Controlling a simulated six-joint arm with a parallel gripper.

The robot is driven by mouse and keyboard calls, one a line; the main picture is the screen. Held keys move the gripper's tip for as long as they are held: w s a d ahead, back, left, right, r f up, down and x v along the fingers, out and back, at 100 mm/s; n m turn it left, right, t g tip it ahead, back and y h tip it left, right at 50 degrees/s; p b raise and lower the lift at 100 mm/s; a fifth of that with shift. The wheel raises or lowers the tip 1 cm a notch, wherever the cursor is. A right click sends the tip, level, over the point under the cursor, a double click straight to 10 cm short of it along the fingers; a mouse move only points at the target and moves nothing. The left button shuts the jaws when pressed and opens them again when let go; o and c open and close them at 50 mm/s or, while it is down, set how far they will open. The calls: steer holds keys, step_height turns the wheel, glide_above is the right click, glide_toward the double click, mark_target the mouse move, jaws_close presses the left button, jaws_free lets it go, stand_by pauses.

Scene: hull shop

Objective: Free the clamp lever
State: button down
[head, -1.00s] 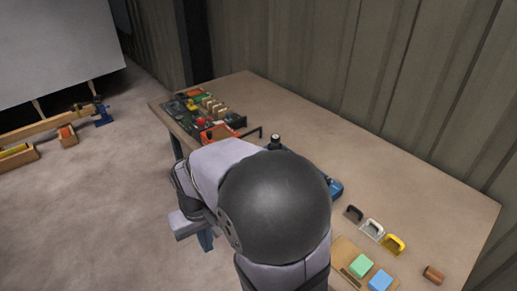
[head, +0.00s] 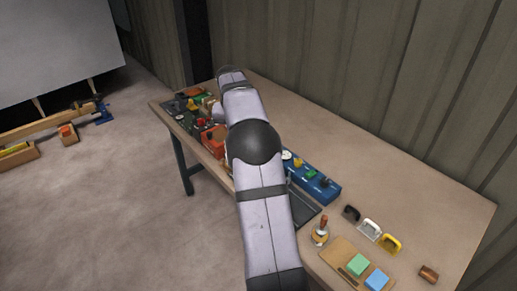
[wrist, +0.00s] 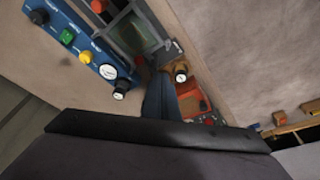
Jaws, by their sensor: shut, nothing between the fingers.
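An orange box (head: 213,138), which may be the clamp's body, sits at the table's left edge in the head view, partly behind my arm. It also shows in the wrist view (wrist: 192,99), with a dark knob with a pale ring (wrist: 181,74) close beside it. I cannot make out the clamp lever for certain; my arm covers part of that area. My gripper (wrist: 160,92) is shut and empty in the wrist view, its dark fingers close to the orange box. I cannot tell whether they touch anything. My arm hides the fingers in the head view.
A blue panel (head: 322,189) with knobs and a gauge lies right of my arm, beside a dark tray (head: 303,207). The table's back right is clear.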

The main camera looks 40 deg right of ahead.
steer(key=d+r+m, duration=0.1)
steer(key=d+m, duration=0.1)
steer(key=d, duration=0.6)
steer(key=shift+d+h, duration=0.15)
steer(key=shift+h, duration=0.15)
steer(key=shift+w+p, duration=0.1)
steer(key=shift+p, duration=0.2)
step_height(320, 180, down, 10)
steer(key=p, duration=0.5)
steer(key=shift+f, duration=0.2)
stand_by(0.4)
